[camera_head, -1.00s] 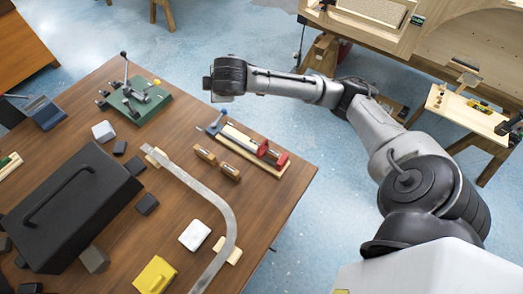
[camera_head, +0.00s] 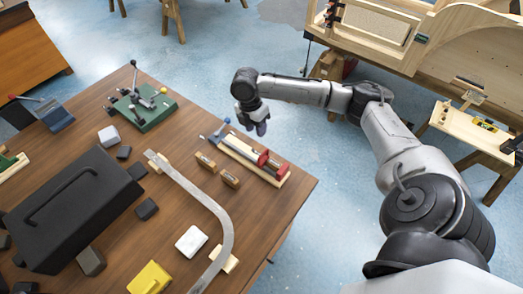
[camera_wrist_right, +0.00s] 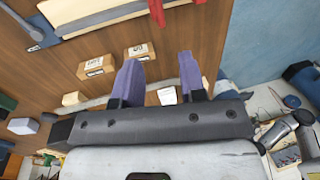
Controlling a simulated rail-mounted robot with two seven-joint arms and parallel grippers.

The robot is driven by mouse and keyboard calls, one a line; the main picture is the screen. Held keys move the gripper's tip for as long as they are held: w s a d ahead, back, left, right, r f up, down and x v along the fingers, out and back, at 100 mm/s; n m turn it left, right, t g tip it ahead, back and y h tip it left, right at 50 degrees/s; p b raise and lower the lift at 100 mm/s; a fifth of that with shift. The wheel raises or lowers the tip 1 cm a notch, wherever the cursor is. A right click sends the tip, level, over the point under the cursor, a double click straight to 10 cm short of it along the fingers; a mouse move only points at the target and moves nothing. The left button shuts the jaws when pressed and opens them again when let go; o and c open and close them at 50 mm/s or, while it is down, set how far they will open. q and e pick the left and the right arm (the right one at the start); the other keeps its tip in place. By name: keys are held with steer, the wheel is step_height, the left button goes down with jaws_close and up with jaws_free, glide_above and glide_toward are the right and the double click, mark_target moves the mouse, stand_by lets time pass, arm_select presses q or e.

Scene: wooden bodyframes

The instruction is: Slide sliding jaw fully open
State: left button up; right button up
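A clamp lies on a pale wooden board (camera_head: 236,152) near the right edge of the table in the head view. It has a blue-ended screw handle (camera_head: 218,128) at its left and two red jaw blocks at its right, one red block (camera_head: 263,158) and another red block (camera_head: 283,170). I cannot tell which one slides. My right gripper (camera_head: 257,126) hangs just beyond the clamp, pointing down, apart from it. In the right wrist view its two purple fingers (camera_wrist_right: 159,60) are spread with nothing between them; a red block (camera_wrist_right: 157,10) shows at the top edge. My left gripper is not in view.
Two small wooden blocks (camera_head: 229,179) lie in front of the clamp. A curved metal strip (camera_head: 215,207) crosses the table, with a black toolbox (camera_head: 60,215) to its left. A green-based device (camera_head: 146,112) stands at the back. Open floor lies beyond the table's edge.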

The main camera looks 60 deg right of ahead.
mark_target(262, 154)
steer(key=f, duration=0.3)
steer(key=s+f, duration=0.1)
steer(key=f, duration=0.3)
steer(key=s+f, duration=0.1)
steer(key=f, duration=0.3)
steer(key=shift+s+a+f, duration=0.15)
steer(key=shift+f, duration=0.05)
jaws_close()
